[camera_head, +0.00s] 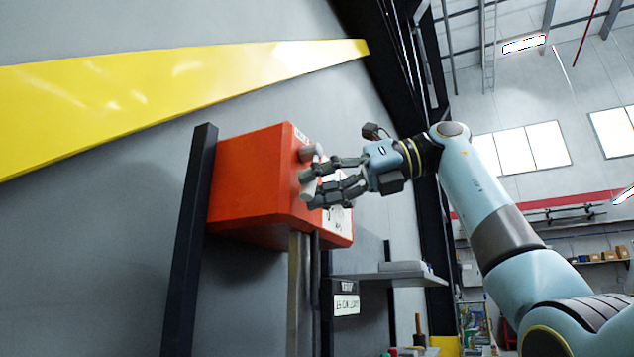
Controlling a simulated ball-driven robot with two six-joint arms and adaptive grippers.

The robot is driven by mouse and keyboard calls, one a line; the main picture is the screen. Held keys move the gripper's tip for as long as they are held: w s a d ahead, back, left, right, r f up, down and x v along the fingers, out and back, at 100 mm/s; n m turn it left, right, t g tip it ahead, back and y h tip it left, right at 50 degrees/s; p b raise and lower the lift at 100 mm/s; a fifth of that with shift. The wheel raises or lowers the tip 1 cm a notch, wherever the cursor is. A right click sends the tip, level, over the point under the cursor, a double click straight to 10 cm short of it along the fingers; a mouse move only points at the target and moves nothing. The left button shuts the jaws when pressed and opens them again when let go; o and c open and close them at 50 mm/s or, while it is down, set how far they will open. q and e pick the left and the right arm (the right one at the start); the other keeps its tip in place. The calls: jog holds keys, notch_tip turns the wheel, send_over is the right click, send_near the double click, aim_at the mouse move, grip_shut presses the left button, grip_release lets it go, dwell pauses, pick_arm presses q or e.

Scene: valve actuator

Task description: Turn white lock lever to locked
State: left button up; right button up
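The orange-red valve actuator box (250,182) is mounted at the wall in the middle of the view. My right gripper (312,183) comes in from the right, at the lever. Its dark fingers are spread apart, one above the other, with their tips over the lever and partly hiding it. I cannot tell whether they touch it. My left gripper is not in view.
A dark upright post (190,240) stands left of the box. A metal post (299,295) runs below it. A grey shelf (385,280) with a label (346,304) is at lower right. A yellow band (180,90) crosses the wall.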

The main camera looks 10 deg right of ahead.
jog(key=shift+o, duration=0.2)
jog(key=shift+s+r, duration=0.1)
jog(key=v, duration=1.2)
